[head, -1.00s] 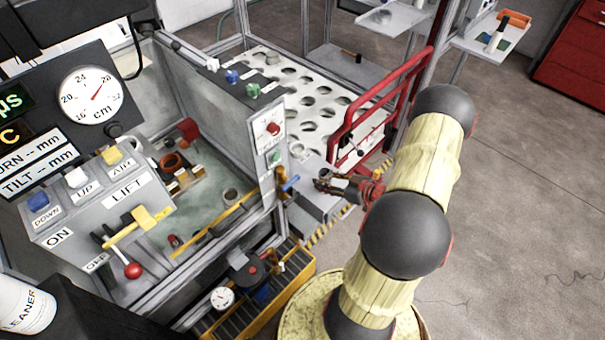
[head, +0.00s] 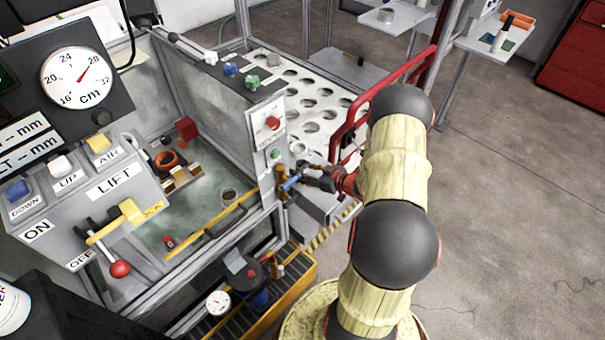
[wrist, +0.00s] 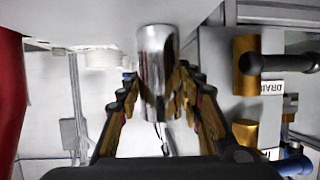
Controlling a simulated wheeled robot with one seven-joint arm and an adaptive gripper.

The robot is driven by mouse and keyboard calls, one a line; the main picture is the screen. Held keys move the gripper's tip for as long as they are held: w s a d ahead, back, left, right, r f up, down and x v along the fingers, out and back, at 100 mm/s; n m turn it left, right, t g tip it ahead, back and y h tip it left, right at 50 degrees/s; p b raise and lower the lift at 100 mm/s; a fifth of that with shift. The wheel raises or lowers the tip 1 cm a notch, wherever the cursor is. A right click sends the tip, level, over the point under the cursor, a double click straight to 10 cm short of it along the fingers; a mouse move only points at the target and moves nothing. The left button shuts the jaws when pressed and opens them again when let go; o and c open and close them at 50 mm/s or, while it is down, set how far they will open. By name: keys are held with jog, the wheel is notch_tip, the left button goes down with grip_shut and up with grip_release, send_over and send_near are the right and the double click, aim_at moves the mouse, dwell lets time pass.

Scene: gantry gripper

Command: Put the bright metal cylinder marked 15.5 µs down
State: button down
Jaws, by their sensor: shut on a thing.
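The bright metal cylinder (wrist: 154,52) is between the fingers of my gripper (wrist: 157,85) in the wrist view. The black and tan fingers press on both its sides, and its shiny end sticks out beyond them. No marking can be read on it. In the head view my gripper (head: 308,178) is beside the near right corner of the tank, close to the blue-handled valve (head: 290,183). The cylinder cannot be made out clearly there. I cannot see it resting on any surface.
A white plate with round holes (head: 318,101) lies behind the tank (head: 210,205). A red rail (head: 345,130) stands behind my arm. In the wrist view, brass drain fittings (wrist: 246,66) are close on the right. Open floor (head: 510,200) lies at the right.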

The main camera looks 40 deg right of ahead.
jog(key=shift+d+r, duration=0.1)
jog(key=shift+r, duration=0.05)
jog(key=c, duration=1.5)
grip_release()
jog(key=shift+f, duration=0.2)
jog(key=shift+r, duration=0.1)
jog(key=shift+s+r, duration=0.15)
jog(key=shift+s, duration=0.1)
jog(key=p+v, duration=0.4)
jog(key=v, duration=0.7)
jog(key=shift+s, duration=0.2)
